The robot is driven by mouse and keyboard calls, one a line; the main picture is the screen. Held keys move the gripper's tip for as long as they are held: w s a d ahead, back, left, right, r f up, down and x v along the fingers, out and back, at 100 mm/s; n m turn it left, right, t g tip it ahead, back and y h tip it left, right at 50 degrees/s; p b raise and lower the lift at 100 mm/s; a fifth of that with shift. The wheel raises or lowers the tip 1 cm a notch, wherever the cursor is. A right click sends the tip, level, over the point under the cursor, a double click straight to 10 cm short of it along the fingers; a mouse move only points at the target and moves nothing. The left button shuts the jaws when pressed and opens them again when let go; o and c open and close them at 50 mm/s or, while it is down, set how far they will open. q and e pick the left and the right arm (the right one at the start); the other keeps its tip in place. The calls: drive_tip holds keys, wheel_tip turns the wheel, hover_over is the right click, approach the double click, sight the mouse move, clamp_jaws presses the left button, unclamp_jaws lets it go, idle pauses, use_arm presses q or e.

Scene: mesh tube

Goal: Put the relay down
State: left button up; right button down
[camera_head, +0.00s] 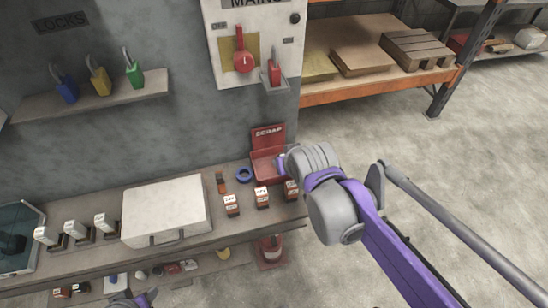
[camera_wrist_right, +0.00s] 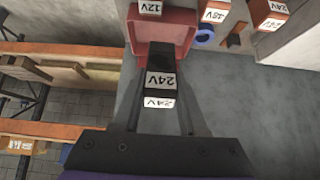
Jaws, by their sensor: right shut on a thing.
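A relay (camera_wrist_right: 158,70) with a black body and white faces marked 24V is between the fingers of my right gripper (camera_wrist_right: 159,88) in the right wrist view. The gripper is shut on it. The relay's black far end overlaps the opening of the red scrap bin (camera_wrist_right: 182,30); I cannot tell its height over the bin. In the head view, the scrap bin (camera_head: 268,140) stands at the bench's right end, and my right arm's wrist hides the right gripper and relay. Part of my left gripper (camera_head: 133,299) shows at the bottom edge; its fingers are unclear.
Several orange-and-white relays (camera_head: 262,198) stand before the bin, beside a blue tape ring (camera_head: 244,174). A white case (camera_head: 166,210) and white relays (camera_head: 75,229) are farther left on the bench. A mains panel (camera_head: 252,45) is on the wall above. Open floor lies right.

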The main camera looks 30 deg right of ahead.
drive_tip(key=w+d, duration=0.1)
drive_tip(key=w, duration=0.5)
drive_tip(key=f, duration=0.3)
drive_tip(key=w+f+b, duration=0.1)
drive_tip(key=f, duration=0.2)
drive_tip(key=w+d+f, duration=0.1)
drive_tip(key=f, duration=0.2)
drive_tip(key=shift+b, duration=0.3)
drive_tip(key=shift+w+f, duration=0.45)
drive_tip(key=shift+f, duration=0.4)
drive_tip(key=shift+w+d+r+g, duration=0.15)
drive_tip(key=shift+w+r+g, duration=0.15)
drive_tip(key=shift+g, duration=0.4)
drive_tip(key=shift+w+d+g+y+p, duration=0.1)
drive_tip(key=shift+w+g+y+p, duration=0.4)
drive_tip(key=shift+g, duration=0.5)
drive_tip(key=shift+f, duration=0.85)
drive_tip(key=shift+s, duration=0.1)
drive_tip(key=shift+f, duration=0.1)
